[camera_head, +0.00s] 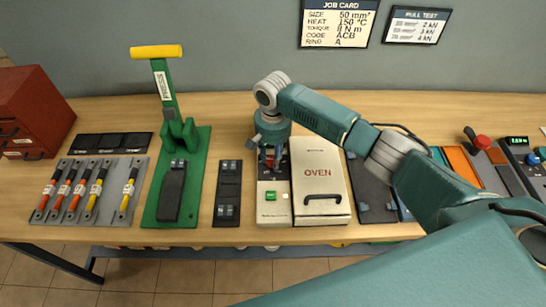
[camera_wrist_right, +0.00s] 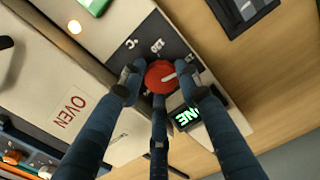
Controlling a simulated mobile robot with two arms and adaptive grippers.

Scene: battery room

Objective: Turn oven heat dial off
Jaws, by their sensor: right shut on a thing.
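The oven (camera_head: 318,183) is a cream box lying on the bench, with a dark handle and the word OVEN. Its control panel (camera_head: 273,208) is on its left side, with a lit green button (camera_head: 271,195). The red heat dial (camera_wrist_right: 160,76) has a pale pointer line and shows in the right wrist view. My right gripper (camera_wrist_right: 160,84) is shut around the dial, with its fingers on several sides. In the head view my right gripper (camera_head: 270,157) hides most of the dial. A small green display (camera_wrist_right: 188,117) is partly covered by a finger. My left gripper is not in view.
Left of the oven are a dark tray (camera_head: 228,192), a green press (camera_head: 180,140) with a yellow handle, and a grey mat (camera_head: 108,212) with several cables. My right arm passes over the oven and the dark mat (camera_head: 371,190). Bare bench lies behind.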

